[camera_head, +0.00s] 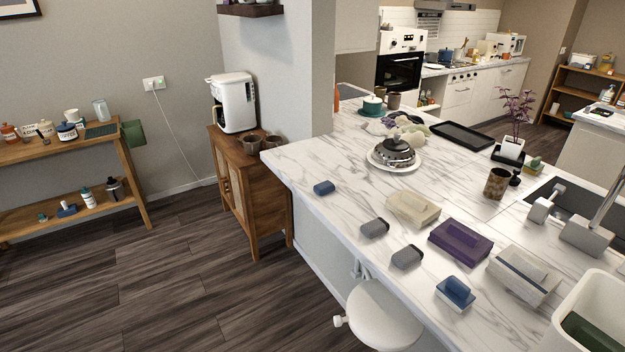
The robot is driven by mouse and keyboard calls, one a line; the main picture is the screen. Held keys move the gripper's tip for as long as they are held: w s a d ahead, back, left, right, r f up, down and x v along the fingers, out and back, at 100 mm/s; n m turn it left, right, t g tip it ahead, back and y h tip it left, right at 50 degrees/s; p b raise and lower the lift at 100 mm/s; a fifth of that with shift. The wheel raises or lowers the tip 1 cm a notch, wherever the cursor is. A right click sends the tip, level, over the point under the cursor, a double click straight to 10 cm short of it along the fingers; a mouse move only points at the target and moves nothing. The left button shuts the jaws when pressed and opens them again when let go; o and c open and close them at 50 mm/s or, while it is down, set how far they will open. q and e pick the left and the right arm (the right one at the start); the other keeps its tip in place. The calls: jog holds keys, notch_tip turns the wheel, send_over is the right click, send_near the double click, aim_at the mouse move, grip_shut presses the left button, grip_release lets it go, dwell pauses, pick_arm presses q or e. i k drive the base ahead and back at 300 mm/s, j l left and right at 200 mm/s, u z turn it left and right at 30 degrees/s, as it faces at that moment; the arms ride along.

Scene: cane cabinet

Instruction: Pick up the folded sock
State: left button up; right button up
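I cannot tell for sure which item is the folded sock. Small rounded folded-looking pieces lie on the marble counter (335,165): a blue one (324,187), a dark grey one (374,228) and another grey one (407,257). A blue and white block-like piece (455,292) lies nearer the front. Larger folded cloth-like pieces lie beside them: a cream one (413,208), a purple one (460,242) and a pale grey one (523,274). Neither of my grippers shows in the head view.
A wooden cabinet (262,195) carries a white coffee maker (235,102) and cups. A wooden shelf (100,145) stands at the left wall. A plate with a dark domed item (395,153), a dark tray (462,136) and a white bin (570,318) are on the counter. The floor (180,285) is clear.

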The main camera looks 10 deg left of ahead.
aim_at(329, 186)
jog(key=i+j, duration=0.25)
jog(key=j, duration=0.15)
jog(key=i+j, duration=0.3)
jog(key=j, duration=0.15)
jog(key=i+j, duration=0.25)
jog(key=j, duration=0.15)
jog(key=i+j, duration=0.25)
jog(key=j, duration=0.2)
jog(key=i+j, duration=0.3)
jog(key=j+z, duration=0.05)
jog(key=j, duration=0.05)
